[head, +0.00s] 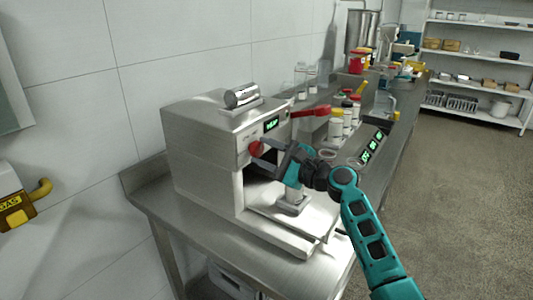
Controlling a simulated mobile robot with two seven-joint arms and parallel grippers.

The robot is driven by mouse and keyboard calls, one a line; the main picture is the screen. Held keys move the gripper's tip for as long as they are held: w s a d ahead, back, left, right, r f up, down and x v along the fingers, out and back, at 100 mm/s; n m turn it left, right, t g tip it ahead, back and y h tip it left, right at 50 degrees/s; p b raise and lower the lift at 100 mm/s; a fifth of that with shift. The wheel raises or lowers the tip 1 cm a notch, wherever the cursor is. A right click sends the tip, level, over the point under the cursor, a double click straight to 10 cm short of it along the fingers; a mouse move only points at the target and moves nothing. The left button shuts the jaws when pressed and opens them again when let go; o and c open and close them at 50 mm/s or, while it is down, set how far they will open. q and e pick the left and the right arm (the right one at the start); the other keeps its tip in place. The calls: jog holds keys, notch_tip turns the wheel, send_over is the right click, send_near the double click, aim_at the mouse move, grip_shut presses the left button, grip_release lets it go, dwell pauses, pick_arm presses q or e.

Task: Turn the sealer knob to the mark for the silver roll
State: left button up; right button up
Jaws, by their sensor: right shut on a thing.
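The sealer (203,143) is a boxy grey machine on the steel counter. A silver roll (242,97) lies on its top. The red sealer knob (256,148) sits on its front face, below a small lit green display (271,123). My right gripper (262,150) reaches in from the right and is shut on the knob. The gripper partly covers the knob, and I cannot make out the marks around it. A light cup-like item (293,203) stands on the sealer's lower tray, below the gripper. My left gripper is not in view.
A red lever handle (310,111) sticks out right of the display. Several jars with coloured lids (335,128) and a panel with green readouts (372,146) stand farther along the counter (160,208). Shelves (475,65) stand at the back right, with open floor in front.

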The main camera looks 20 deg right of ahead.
jog(key=o, duration=1.1)
jog(key=shift+c, duration=0.2)
jog(key=shift+s+d, duration=0.1)
jog(key=b+v, duration=0.1)
jog(key=v, duration=1.1)
jog(key=shift+s+d, duration=0.15)
jog(key=shift+s, duration=0.1)
